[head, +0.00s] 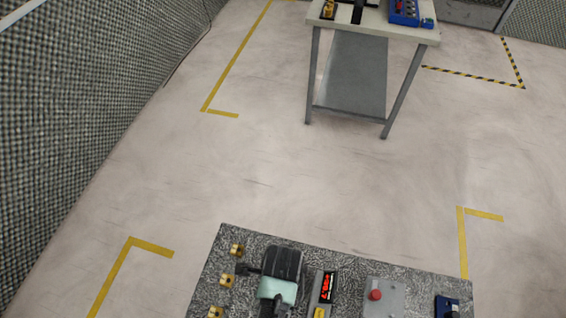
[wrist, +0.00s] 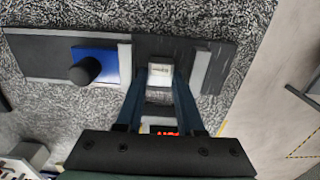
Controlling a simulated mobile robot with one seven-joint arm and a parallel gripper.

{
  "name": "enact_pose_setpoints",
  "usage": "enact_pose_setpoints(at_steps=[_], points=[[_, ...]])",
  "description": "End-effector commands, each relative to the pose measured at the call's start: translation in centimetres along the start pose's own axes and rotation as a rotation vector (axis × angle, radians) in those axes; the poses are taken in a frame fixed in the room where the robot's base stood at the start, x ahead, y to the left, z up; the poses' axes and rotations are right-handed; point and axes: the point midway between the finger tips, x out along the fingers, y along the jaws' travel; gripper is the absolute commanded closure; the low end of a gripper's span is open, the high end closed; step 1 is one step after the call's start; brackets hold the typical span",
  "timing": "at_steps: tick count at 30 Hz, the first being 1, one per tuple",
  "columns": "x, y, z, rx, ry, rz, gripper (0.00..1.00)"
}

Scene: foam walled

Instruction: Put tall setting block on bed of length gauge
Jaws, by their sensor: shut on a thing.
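My gripper (wrist: 159,86) is shut on a small pale block with a label on its top face, the tall setting block (wrist: 160,73). In the wrist view the block sits between the fingertips, over the dark bed of the length gauge (wrist: 165,46). The gauge has a blue carriage (wrist: 105,56) with a black knob on the left. Pale upright plates stand on both sides of the block, apart from it. I cannot tell whether the block touches the bed. In the head view the dark and teal end of my arm shows over the speckled table, and the fingertips are hidden.
The speckled table (head: 350,268) carries several brass pieces (head: 227,281) at left, a red digital display (head: 327,287), a grey box with a red button (head: 378,297) and a blue item (head: 446,304). A white-topped workbench (head: 375,24) stands farther back across open floor.

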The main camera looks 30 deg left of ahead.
Motion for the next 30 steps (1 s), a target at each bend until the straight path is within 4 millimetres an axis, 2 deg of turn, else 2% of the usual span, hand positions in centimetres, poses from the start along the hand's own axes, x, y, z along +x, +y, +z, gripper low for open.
enact_pose_setpoints(at_steps=[1,2,4,12,17,20,30], points=[[0.2,0.0,0.0,0.000,0.000,0.000,1.00],[0.3,0.0,0.0,0.000,0.000,0.000,0.61],[0.2,0.0,0.0,0.000,0.000,0.000,0.51],[0.1,0.0,0.0,0.000,0.000,0.000,0.51],[-0.9,-0.1,0.0,0.000,0.000,-0.003,0.51],[-2.5,-0.1,0.0,0.000,0.000,-0.004,0.51],[-9.6,-0.1,0.0,0.000,0.000,-0.004,0.51]])
